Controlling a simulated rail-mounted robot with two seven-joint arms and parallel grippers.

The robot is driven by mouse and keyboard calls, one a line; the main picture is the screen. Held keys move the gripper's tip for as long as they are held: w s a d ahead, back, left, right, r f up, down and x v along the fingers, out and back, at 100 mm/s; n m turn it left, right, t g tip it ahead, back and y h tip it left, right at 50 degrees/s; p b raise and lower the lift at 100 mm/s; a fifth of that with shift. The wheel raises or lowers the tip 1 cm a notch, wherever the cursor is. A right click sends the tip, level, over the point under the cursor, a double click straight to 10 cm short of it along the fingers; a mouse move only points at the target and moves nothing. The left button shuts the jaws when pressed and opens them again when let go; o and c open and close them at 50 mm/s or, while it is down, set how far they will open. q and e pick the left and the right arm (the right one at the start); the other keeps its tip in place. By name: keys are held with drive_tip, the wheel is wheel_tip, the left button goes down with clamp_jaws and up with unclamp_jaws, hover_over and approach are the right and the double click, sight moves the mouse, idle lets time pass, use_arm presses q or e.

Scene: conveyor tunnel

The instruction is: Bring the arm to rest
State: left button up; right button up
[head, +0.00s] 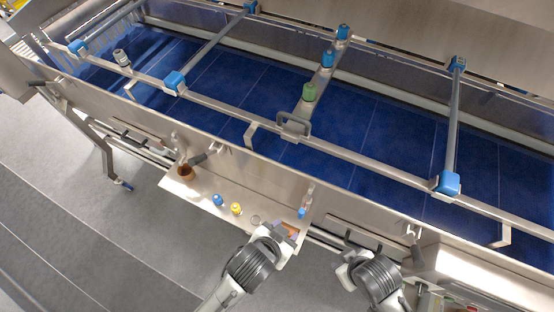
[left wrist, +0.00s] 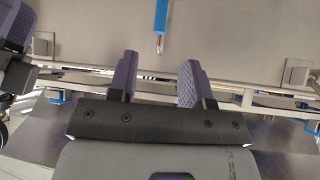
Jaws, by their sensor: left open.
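My left gripper (head: 276,238) is at the right end of the metal shelf (head: 177,194) in the head view. In the left wrist view its two purple-padded fingers (left wrist: 158,76) stand apart with nothing between them. My right gripper (head: 347,262) is to the right, in front of the conveyor's side; its jaw gap is not clear. Part of a purple-padded gripper also shows at the left edge of the left wrist view.
The shelf holds a brown cup (head: 186,172), a blue item (head: 218,199), a yellow item (head: 236,208) and a ring (head: 255,219). Behind is the blue conveyor belt (head: 385,125) with rails and a green-capped piece (head: 309,92). Floor (head: 90,210) at left is clear.

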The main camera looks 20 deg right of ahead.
use_arm(q)
drive_tip(key=w+a+r+n+t+y+p, duration=0.1)
drive_tip(key=w+a+r+n+t+y, duration=0.15)
drive_tip(key=a+r, duration=0.4)
drive_tip(key=w+a+r+n+t+y+p, duration=0.1)
drive_tip(key=w+a+r+n+y, duration=0.15)
drive_tip(key=a, duration=0.75)
drive_tip(key=s+a+f+n+y, duration=0.1)
drive_tip(key=s+a+f+n, duration=0.15)
drive_tip(key=a, duration=0.55)
drive_tip(key=s+a+f+n+g+y+p, duration=0.1)
drive_tip(key=s+a+f, duration=0.5)
drive_tip(key=s, duration=0.7)
drive_tip(key=n+g+p, duration=0.1)
drive_tip(key=g+p, duration=0.1)
drive_tip(key=g, duration=0.1)
drive_tip(key=shift+s+a, duration=0.2)
drive_tip(key=shift+f+g, duration=0.1)
drive_tip(key=shift+g, duration=0.15)
